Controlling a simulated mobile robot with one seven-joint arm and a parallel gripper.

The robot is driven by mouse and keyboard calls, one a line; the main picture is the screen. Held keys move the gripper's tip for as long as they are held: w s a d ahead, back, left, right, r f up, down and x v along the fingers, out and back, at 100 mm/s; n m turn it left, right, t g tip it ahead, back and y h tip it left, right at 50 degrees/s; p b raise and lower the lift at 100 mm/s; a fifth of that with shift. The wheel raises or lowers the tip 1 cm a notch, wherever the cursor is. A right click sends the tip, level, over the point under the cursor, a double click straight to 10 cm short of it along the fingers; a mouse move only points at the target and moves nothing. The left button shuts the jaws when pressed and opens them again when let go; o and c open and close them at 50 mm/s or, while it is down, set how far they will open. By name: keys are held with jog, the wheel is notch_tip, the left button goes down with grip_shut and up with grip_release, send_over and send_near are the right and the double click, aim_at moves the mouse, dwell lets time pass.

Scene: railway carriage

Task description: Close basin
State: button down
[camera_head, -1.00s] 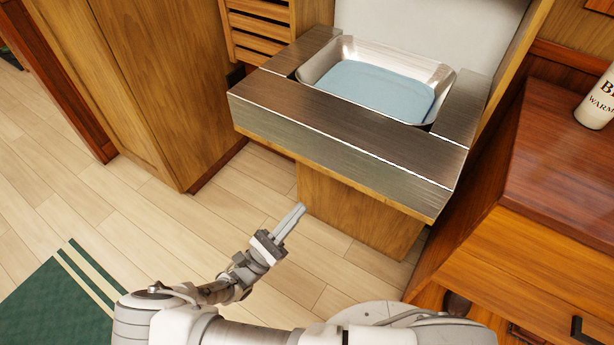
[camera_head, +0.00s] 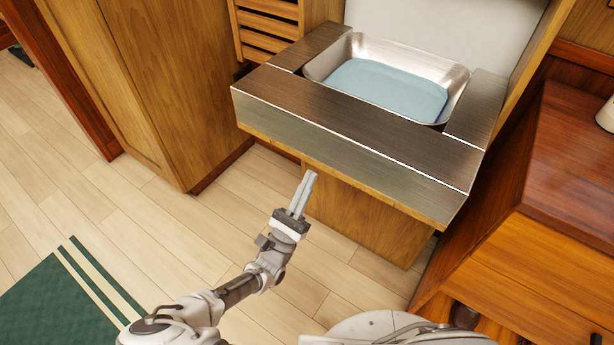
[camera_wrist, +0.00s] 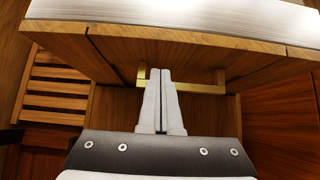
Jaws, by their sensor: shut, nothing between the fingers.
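The basin (camera_head: 392,88) is a steel tub with blue water-like contents, set in a brushed-metal counter unit (camera_head: 350,131) that juts out from the wall. My gripper (camera_head: 310,174) is shut and empty, in front of and below the unit's front edge, with its fingers pointing up toward it. In the wrist view, the shut fingertips (camera_wrist: 160,72) overlap a brass bar handle (camera_wrist: 208,88) under the unit's wooden underside (camera_wrist: 190,58). I cannot tell whether they touch it. The metal front edge (camera_wrist: 200,10) shows above. The handle is hidden in the head view.
A wooden cabinet (camera_head: 150,80) stands at the left, with a slatted panel (camera_head: 268,25) beside the basin. A reddish wooden cabinet (camera_head: 560,180) with a white bottle (camera_head: 606,115) is close at the right.

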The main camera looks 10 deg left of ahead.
notch_tip(320, 180, up, 3)
jog(key=shift+r, duration=0.1)
dwell(0.5)
